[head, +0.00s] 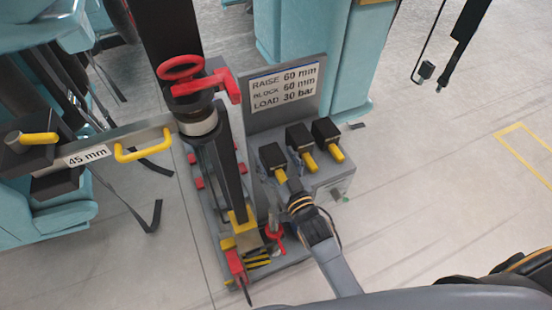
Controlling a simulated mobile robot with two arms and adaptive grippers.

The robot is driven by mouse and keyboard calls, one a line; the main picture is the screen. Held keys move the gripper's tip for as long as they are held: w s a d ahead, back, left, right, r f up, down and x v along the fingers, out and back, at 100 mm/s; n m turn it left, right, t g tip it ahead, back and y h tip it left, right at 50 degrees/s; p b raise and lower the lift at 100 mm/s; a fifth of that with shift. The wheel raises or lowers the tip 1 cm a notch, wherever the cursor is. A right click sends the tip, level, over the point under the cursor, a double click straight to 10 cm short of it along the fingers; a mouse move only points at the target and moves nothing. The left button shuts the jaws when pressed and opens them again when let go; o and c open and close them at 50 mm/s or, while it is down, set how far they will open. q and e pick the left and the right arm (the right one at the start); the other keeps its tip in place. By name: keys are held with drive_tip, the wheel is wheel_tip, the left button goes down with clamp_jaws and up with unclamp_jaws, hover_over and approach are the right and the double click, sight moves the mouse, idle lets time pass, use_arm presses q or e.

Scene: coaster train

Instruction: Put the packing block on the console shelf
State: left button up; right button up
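Three dark blocks with yellow grips sit in a row on the grey console (335,180), below its sign. They are the left block (271,155), the middle block (298,136) and the right block (324,128). I cannot tell which, if any, is the packing block. My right gripper (290,184) reaches up from below, close to the left block's yellow grip. Its fingers are small and dark, so I cannot tell whether they are open or touch the grip. My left gripper is not in view.
The sign (286,86) reads RAISE 60 mm, BLOCK 60 mm, LOAD 30 bar. Left of the console stand a red handwheel (180,68) and a bar labelled 45 mm (90,155) with yellow handles. Teal structures stand left and behind. Floor at right is mostly clear.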

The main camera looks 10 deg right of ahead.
drive_tip(key=shift+r, duration=0.1)
drive_tip(key=s+d, duration=0.2)
drive_tip(key=s, duration=0.9)
drive_tip(key=shift+s+d, duration=0.15)
drive_tip(key=shift+s, duration=0.25)
drive_tip(key=s+d+f+g, duration=0.1)
drive_tip(key=s+f+g, duration=0.2)
drive_tip(key=f, duration=0.7)
drive_tip(key=s+f+g+h, duration=0.1)
drive_tip(key=s+f+g, duration=0.15)
drive_tip(key=f, duration=0.75)
drive_tip(key=s+d+f+g, duration=0.1)
drive_tip(key=s+f+g, duration=0.25)
drive_tip(key=f, duration=0.75)
drive_tip(key=s+d+f+g+h, duration=0.1)
drive_tip(key=s+d+f+g, duration=0.2)
drive_tip(key=s+f, duration=0.4)
drive_tip(key=s+d+f+g+h, duration=0.1)
drive_tip(key=s+d+f+g, duration=0.3)
drive_tip(key=s, duration=1.2)
wheel_tip(320, 180, down, 5)
drive_tip(key=shift+s+d+r+g, duration=0.2)
drive_tip(key=shift+s+d+g, duration=0.1)
drive_tip(key=shift+d, duration=0.5)
